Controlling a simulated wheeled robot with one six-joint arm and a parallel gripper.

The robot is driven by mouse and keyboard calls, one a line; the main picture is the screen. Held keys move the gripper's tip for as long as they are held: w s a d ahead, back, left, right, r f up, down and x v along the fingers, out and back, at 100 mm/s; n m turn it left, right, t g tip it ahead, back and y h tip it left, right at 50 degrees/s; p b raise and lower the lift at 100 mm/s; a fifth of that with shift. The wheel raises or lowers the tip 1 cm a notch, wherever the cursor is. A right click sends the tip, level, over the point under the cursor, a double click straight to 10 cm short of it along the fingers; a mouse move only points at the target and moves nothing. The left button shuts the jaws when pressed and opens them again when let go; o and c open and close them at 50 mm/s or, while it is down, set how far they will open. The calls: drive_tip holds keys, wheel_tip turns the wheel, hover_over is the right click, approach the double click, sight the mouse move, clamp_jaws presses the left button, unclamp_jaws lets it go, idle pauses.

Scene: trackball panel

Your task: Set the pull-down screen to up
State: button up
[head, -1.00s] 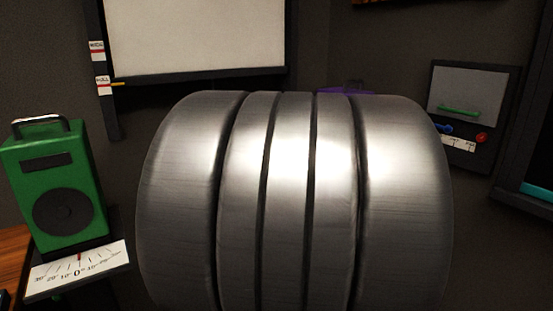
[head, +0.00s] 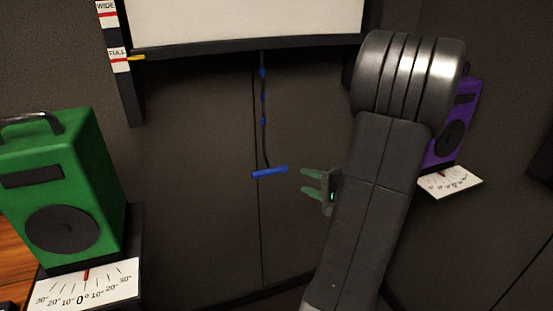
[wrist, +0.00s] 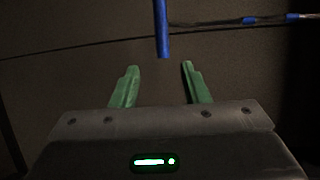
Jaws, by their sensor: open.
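The pull-down screen (head: 235,20) is a pale sheet with a dark bottom bar (head: 240,48). A yellow pointer on the bar's left end sits at the FULL label (head: 118,54) on the side strip; the WIDE label (head: 106,12) is above. A dark cord with blue marks (head: 263,100) hangs from the bar to a blue pull handle (head: 270,171). My gripper (head: 307,182) has green fingers and is just right of the handle, apart from it. In the wrist view the fingers (wrist: 159,85) are open and empty, with the blue handle (wrist: 162,30) beyond and between their tips.
A green speaker (head: 62,190) stands at the left on a stand with an angle scale (head: 85,283). A purple speaker (head: 452,130) with another scale (head: 450,183) is at the right, partly behind my arm. The wall around the handle is clear.

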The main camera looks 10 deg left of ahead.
sight(276, 168)
drive_tip(key=x, duration=0.4)
drive_tip(key=p+x, duration=0.1)
drive_tip(key=x, duration=0.9)
drive_tip(key=shift+r, duration=0.25)
drive_tip(key=shift+d, duration=0.1)
clamp_jaws()
